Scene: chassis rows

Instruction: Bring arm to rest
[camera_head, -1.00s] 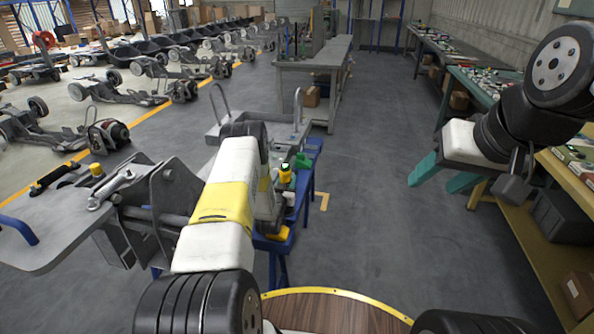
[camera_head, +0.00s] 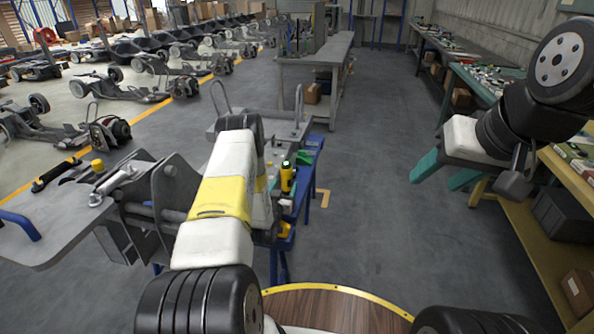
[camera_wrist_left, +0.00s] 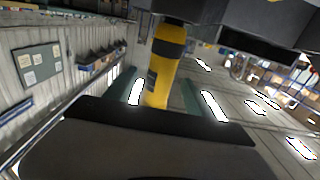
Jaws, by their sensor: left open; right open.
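My left arm (camera_head: 224,190) reaches forward over the blue-framed cart (camera_head: 308,170); in the head view its gripper is mostly hidden behind the arm. In the left wrist view, my left gripper (camera_wrist_left: 172,94) has its teal fingers apart. A yellow tool with a black band (camera_wrist_left: 165,62) shows between them in that view; I cannot tell whether it touches them. In the head view a yellow and black tool (camera_head: 287,178) stands upright beside the arm. My right gripper (camera_head: 436,178) is open and empty, its teal fingers apart above the floor at the right.
A grey workbench plate (camera_head: 50,225) with tools is at the left. A grey table (camera_head: 315,60) stands at the back. A yellow-framed bench (camera_head: 545,210) runs along the right. Chassis (camera_head: 120,90) stand in rows at the left. The middle floor is clear.

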